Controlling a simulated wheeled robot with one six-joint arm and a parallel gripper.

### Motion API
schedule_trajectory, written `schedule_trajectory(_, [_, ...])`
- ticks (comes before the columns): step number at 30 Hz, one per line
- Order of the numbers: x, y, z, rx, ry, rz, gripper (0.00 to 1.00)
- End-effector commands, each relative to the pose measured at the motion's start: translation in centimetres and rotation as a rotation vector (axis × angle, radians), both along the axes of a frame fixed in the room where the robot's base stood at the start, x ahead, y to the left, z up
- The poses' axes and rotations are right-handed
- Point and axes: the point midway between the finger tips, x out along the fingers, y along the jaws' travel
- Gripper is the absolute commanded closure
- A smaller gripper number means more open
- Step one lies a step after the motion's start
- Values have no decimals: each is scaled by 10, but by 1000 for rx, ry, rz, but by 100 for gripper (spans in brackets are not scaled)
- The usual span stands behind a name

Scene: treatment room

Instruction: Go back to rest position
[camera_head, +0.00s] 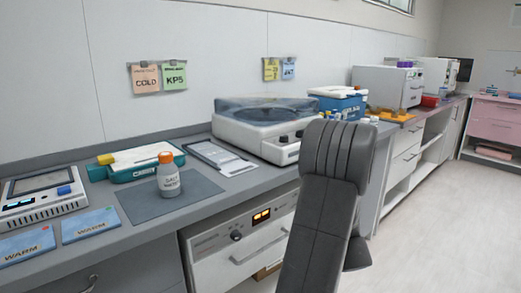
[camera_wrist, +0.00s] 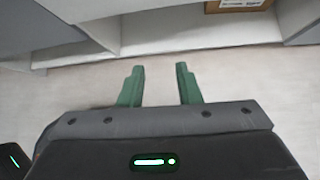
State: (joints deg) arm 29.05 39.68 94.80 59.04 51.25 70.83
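My gripper (camera_wrist: 159,82) shows in the wrist view with its two green fingers apart and nothing between them. It points over bare floor in front of a cabinet's lower edge. In the head view my arm rises dark grey in front of the counter, right of the middle, and the gripper itself is not visible there.
The grey counter (camera_head: 118,262) holds a bottle with an orange cap (camera_head: 168,176) on a dark mat (camera_head: 137,208), a teal-and-white box (camera_head: 140,166), a device with a screen (camera_head: 42,208) and a lidded machine (camera_head: 258,138). Open floor (camera_head: 440,225) lies to the right.

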Motion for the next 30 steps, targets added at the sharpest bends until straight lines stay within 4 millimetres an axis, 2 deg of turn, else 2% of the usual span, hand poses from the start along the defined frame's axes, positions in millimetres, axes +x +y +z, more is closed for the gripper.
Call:
schedule_trajectory(14, [25, -17, 28, -482, -214, 440, 69])
schedule_trajectory(30, [69, -31, 80, -1007, -439, 963, 69])
